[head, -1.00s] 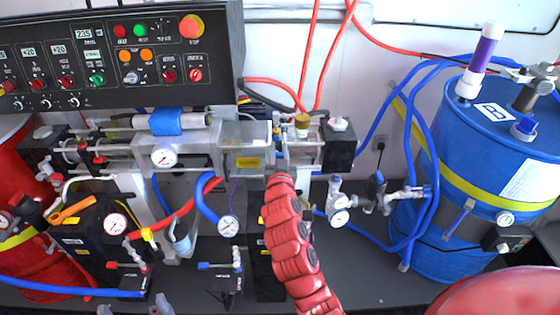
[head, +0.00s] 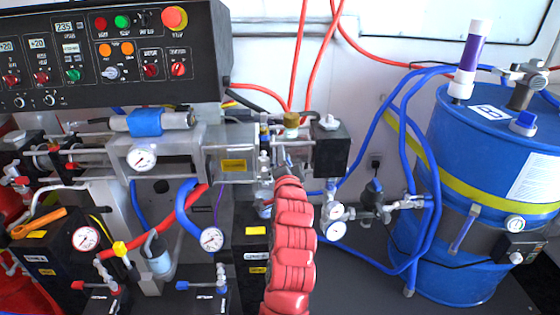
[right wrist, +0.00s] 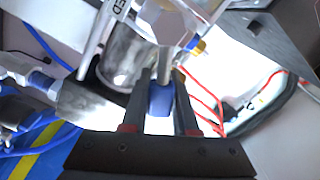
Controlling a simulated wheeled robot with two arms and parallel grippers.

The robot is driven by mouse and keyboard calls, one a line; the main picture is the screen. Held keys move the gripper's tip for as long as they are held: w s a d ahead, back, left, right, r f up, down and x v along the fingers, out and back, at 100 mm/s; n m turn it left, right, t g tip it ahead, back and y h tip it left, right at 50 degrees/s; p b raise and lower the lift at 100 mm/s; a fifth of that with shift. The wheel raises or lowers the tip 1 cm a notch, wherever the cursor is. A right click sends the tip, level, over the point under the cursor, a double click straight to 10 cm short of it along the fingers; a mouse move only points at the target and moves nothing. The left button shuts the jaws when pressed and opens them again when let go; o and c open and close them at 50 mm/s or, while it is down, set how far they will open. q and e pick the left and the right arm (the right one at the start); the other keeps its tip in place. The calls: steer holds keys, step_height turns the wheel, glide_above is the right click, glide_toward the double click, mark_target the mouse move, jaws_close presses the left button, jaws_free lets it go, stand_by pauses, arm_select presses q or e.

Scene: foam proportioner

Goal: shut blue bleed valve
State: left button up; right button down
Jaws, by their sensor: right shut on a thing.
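The blue bleed valve's handle (right wrist: 160,100) is a short blue piece below a metal stem in the right wrist view. My right gripper (right wrist: 160,106) is shut on it, with a dark finger on each side. In the head view my red segmented right arm rises from the bottom to the metal fittings beside the clear-walled pump block (head: 232,152). The fingers and the held handle are largely hidden there behind the arm. My left gripper is not in view.
A black control panel (head: 110,84) overhangs the pump on the left. A blue drum (head: 475,245) with hoses stands at right. Gauges (head: 334,230) and pipe fittings sit just right of my arm. A separate small blue-handled valve (head: 206,285) is at lower left.

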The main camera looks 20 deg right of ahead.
steer(key=shift+s+d+f+m+p, duration=0.15)
steer(key=shift+f+m, duration=0.35)
steer(key=shift+m, duration=0.5)
steer(key=shift+w+d+f+m+p, duration=0.1)
steer(key=shift+f+m+p, duration=0.1)
steer(key=shift+f+m, duration=0.6)
steer(key=shift+s+d+f+m+p, duration=0.15)
steer(key=shift+f+m, duration=0.1)
steer(key=shift+m, duration=0.95)
steer(key=shift+w+a, duration=0.1)
steer(key=c, duration=0.7)
jaws_free()
